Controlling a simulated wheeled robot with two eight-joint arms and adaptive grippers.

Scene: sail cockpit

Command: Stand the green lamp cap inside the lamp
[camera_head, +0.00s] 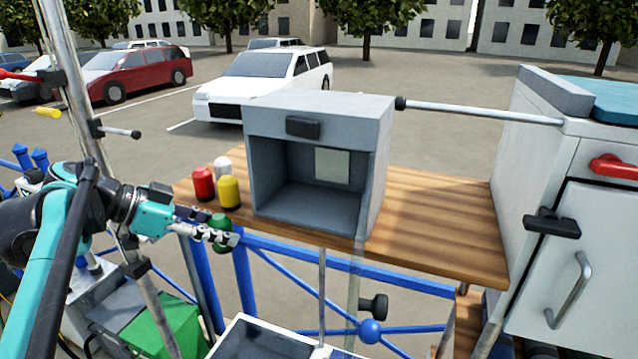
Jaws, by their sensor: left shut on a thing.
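My left gripper (222,234) is shut on the green lamp cap (220,222), which it holds near the front left edge of the wooden board, left of the lamp. The fingers hide part of the cap. The lamp appears to be the grey open-fronted box (375,165) on the board. Its front opening faces me, and its inside looks empty, with a pale square panel on its back wall. My right gripper is not in view.
Red (203,184), yellow (229,192) and white (222,166) caps stand on the wooden board (440,225) left of the box. Blue rails run below the board's front edge. A white cabinet (570,245) stands at right. The board is clear right of the box.

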